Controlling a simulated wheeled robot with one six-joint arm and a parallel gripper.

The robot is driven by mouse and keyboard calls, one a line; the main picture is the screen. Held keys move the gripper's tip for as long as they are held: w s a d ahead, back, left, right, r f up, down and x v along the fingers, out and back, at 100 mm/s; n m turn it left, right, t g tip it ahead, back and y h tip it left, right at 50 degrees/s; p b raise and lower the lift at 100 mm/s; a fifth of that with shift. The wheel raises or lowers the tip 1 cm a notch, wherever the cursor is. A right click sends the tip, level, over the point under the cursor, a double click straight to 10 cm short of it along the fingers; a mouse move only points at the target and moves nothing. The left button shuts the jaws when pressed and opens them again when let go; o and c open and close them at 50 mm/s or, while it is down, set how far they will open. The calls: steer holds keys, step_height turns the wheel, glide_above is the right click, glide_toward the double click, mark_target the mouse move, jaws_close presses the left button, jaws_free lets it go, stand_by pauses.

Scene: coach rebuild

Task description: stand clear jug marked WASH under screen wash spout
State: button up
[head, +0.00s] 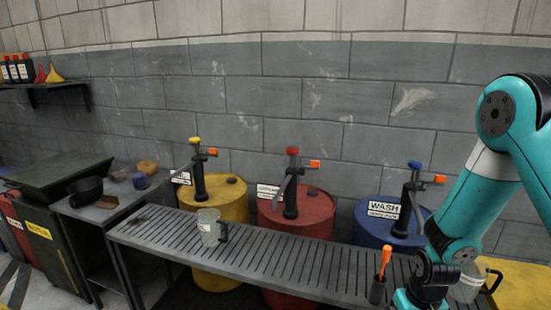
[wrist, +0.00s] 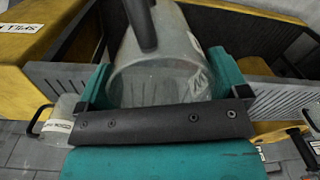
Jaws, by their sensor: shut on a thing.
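In the wrist view my gripper (wrist: 162,92) is shut on a clear jug (wrist: 160,65) with a dark handle. A pale label shows at its right edge, but I cannot read it. A second clear jug (wrist: 62,118) with a label stands at the lower left, apart from my fingers. In the head view my gripper (head: 428,290) is at the lower right, and a clear jug (head: 467,286) with a black handle shows beside it; I cannot tell if it is the held one. The blue drum (head: 384,231) marked WASH carries a blue-topped pump (head: 409,195) with a spout over the slatted bench.
The slatted bench (head: 290,262) runs in front of the drums. Another clear jug (head: 209,228) stands on it before the yellow drum (head: 228,190). The red drum (head: 310,213) is in the middle. A dark cup with an orange-handled tool (head: 378,290) stands near my gripper.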

steer(key=f, duration=0.1)
steer(key=f+b, duration=0.1)
steer(key=f, duration=0.1)
steer(key=shift+s+f, duration=0.1)
steer(key=shift+s, duration=0.15)
steer(key=shift+s, duration=0.15)
